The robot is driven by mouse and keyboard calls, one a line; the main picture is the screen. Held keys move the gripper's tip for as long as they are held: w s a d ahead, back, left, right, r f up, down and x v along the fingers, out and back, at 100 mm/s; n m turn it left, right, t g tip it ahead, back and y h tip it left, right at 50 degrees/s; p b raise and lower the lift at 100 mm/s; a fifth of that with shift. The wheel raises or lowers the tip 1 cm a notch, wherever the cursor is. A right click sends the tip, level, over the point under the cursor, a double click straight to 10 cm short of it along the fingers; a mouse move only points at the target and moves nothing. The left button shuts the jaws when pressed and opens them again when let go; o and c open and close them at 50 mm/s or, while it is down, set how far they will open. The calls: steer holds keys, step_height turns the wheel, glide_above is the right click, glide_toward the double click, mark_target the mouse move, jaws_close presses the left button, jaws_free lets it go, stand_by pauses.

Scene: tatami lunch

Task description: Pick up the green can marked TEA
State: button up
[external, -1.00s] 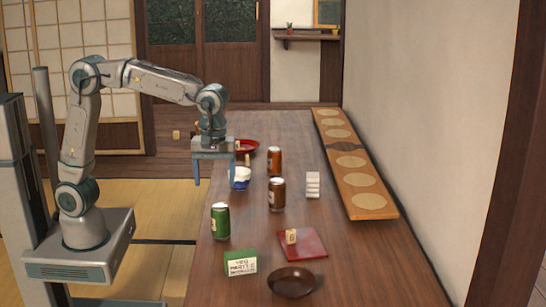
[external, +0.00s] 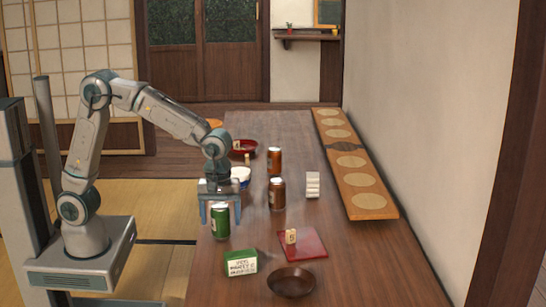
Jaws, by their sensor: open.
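The green can (external: 220,222) stands upright near the left edge of the table. Its lettering is too small to read. My gripper (external: 219,218) points down just above and around the top of the can in the picture, with its two fingers apart. Whether the fingers straddle the can or hang behind it, I cannot tell. The gripper is open and holds nothing.
A brown can (external: 277,194) and an orange-brown can (external: 274,161) stand to the right. A green box (external: 240,262), a dark bowl (external: 291,281) and a red tray (external: 312,246) lie nearer the camera.

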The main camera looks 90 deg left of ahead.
steer(key=shift+f, duration=0.95)
steer(key=c, duration=1)
steer(key=shift+r, duration=0.15)
steer(key=shift+c, duration=0.2)
